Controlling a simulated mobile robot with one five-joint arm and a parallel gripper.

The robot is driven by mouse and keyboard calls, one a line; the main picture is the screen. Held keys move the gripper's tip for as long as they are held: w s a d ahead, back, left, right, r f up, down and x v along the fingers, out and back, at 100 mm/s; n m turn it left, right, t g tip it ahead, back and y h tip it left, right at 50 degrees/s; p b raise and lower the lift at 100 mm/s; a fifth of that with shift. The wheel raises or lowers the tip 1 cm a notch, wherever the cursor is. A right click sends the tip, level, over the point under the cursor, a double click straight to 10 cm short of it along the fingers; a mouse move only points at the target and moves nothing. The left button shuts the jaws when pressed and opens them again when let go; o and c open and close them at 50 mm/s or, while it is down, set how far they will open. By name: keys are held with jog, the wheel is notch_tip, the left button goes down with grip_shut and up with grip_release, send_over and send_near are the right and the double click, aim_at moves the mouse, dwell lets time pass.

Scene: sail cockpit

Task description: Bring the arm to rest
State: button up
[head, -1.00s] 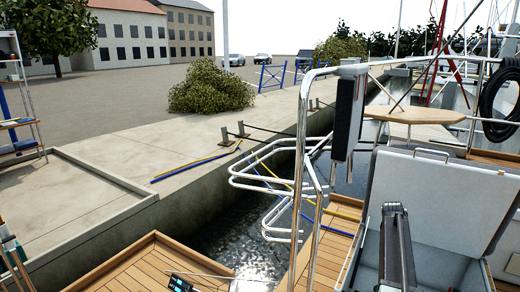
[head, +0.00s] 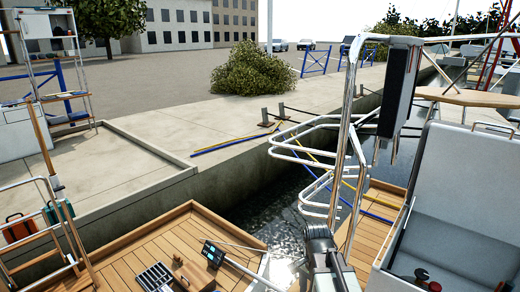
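My arm (head: 325,262) shows at the bottom of the head view, right of centre, as a grey and dark link rising from the lower edge. Its upper end is in front of the steel rail and the edge of the water. I cannot make out the fingertips of my gripper, so whether it is open or shut does not show. I see nothing clearly held.
A white locker (head: 448,248) with its lid raised stands at the right, with small dark and red items inside. Steel rails (head: 345,130) rise beside my arm. A wooden deck (head: 130,255) with a dark grille (head: 155,277) lies at lower left. Water (head: 265,210) lies between.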

notch_tip(320, 180, up, 25)
jog(key=s+n+p, duration=0.1)
jog(key=n+p, duration=0.9)
jog(key=p, duration=1.4)
jog(key=shift+a+t+y+p, duration=0.3)
jog(key=shift+t+p, duration=0.1)
jog(key=shift+f, duration=0.1)
